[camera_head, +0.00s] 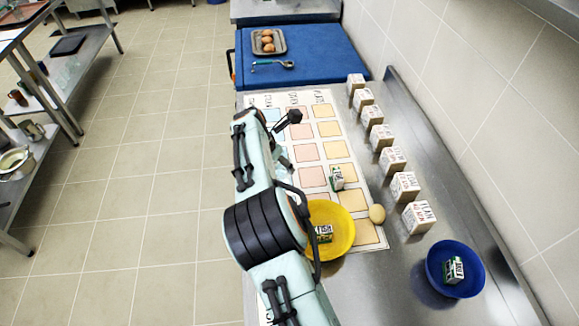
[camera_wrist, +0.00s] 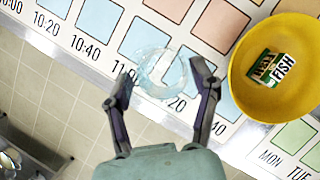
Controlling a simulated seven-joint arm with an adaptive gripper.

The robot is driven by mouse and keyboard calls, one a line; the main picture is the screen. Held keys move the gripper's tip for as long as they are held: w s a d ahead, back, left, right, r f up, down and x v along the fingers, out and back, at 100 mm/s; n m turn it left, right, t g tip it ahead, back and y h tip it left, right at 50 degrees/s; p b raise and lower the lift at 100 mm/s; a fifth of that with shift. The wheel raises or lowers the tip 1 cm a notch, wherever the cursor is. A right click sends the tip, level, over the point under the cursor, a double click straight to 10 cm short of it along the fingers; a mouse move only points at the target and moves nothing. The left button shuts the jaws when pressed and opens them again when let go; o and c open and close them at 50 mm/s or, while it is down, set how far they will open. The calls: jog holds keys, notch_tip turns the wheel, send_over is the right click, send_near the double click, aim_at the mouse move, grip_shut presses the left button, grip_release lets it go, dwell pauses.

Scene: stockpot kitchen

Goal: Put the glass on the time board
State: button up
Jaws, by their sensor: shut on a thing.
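The glass (camera_wrist: 158,68) is clear and round, seen from above between my fingers in the wrist view. My gripper (camera_wrist: 163,84) is shut on it, one finger on each side. The time board (camera_head: 334,151) is a white sheet with coloured squares on the steel counter; it also shows in the wrist view (camera_wrist: 97,47), with times along its edge. The glass is over that edge, near the blue squares; I cannot tell whether it touches the board. In the head view my arm hides the glass and part of the board.
A yellow bowl (camera_head: 340,238) with a FISH box (camera_head: 324,233) stands on the board's near end. Another box (camera_head: 337,178) and an egg (camera_head: 377,214) are close by. Several boxes (camera_head: 393,160) line the right. A blue bowl (camera_head: 435,262) holds a box.

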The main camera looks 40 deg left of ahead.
jog(key=shift+f, duration=3.05)
jog(key=o, duration=1.2)
jog(key=shift+f, duration=0.15)
jog(key=shift+o, duration=0.2)
